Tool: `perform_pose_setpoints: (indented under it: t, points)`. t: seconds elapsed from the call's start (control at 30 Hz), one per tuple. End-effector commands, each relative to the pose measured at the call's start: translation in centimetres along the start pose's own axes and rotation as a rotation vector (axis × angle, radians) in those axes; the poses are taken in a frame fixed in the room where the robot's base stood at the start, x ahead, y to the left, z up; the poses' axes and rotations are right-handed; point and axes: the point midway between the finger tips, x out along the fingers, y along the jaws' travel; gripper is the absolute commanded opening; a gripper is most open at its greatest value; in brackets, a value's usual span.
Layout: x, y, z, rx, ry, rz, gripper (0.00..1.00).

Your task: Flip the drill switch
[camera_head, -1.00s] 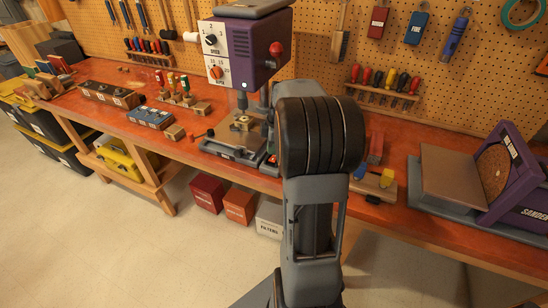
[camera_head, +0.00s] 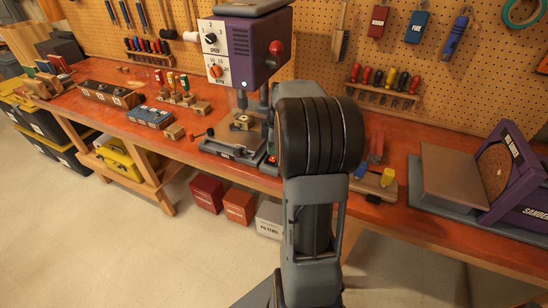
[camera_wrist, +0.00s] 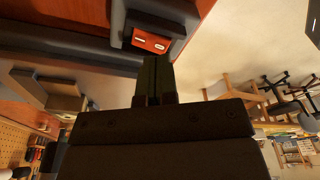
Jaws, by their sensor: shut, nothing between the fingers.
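The purple drill press (camera_head: 242,52) stands on the orange bench, with dial panels on its head. In the wrist view a dark grey box carries an orange-red switch plate (camera_wrist: 151,42) with small pale marks. My gripper (camera_wrist: 157,62) is shut and empty, its fingertips just below the plate in that picture. I cannot tell whether they touch it. My arm hides the gripper in the head view.
The purple sander (camera_head: 500,185) stands on the bench at the right. Wooden blocks (camera_head: 375,185) lie right of my arm. The drill's grey base (camera_head: 232,150) is left of it. Boxes (camera_head: 238,207) stand under the bench; open floor lies in front.

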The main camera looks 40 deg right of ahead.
Motion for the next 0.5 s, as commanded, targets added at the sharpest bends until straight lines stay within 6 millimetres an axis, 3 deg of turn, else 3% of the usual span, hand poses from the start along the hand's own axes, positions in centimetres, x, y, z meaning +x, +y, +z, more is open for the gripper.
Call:
perform_pose_setpoints:
  t: [0.5]
  points:
    - [0.86,0.00,0.13,0.000,0.000,0.000,0.00]
